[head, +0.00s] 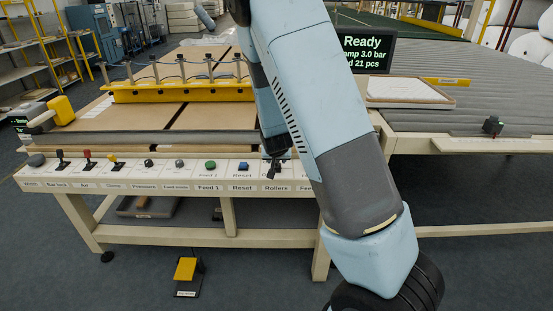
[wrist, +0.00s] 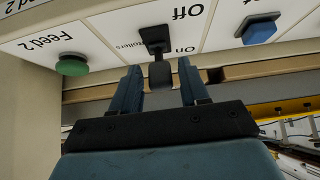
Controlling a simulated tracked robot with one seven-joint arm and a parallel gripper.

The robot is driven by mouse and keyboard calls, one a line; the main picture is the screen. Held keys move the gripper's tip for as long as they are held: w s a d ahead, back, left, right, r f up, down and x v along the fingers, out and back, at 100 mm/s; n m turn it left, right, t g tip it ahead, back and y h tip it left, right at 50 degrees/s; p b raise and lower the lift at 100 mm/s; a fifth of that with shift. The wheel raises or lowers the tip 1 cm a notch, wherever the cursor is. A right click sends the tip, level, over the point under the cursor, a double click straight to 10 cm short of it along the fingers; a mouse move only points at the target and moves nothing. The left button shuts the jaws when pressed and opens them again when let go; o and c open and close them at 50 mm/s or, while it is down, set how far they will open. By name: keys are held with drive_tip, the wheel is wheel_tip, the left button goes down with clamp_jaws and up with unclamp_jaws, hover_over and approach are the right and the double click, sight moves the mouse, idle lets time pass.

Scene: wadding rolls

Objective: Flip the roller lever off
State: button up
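The black roller lever (wrist: 159,75) stands on the panel in the wrist view, with a dark base plate (wrist: 154,34). That view is upside down and labels the panel "Rollers", "Off" and "On". The lever's handle points down the picture, toward the "On" side. My gripper (wrist: 160,67) is open, with one blue finger on each side of the handle. Gaps show between handle and fingers. In the head view my gripper (head: 275,158) is at the "Rollers" label (head: 275,188), and arm and gripper partly hide this spot.
The green Feed 2 button (wrist: 71,65) and blue Reset button (wrist: 259,28) flank the lever in the wrist view. Several other levers and knobs line the panel (head: 120,178) on the left. A yellow bar (head: 180,92) lies across the table behind. A screen (head: 365,48) reads "Ready".

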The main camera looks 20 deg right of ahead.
drive_tip(key=shift+o, duration=0.6)
drive_tip(key=shift+r, duration=0.1)
drive_tip(key=shift+s+a+r, duration=0.1)
drive_tip(key=shift+s+r, duration=0.2)
drive_tip(key=shift+r, duration=0.15)
drive_tip(key=v, duration=1.2)
drive_tip(key=shift+s+r, duration=0.15)
drive_tip(key=shift+s, duration=0.05)
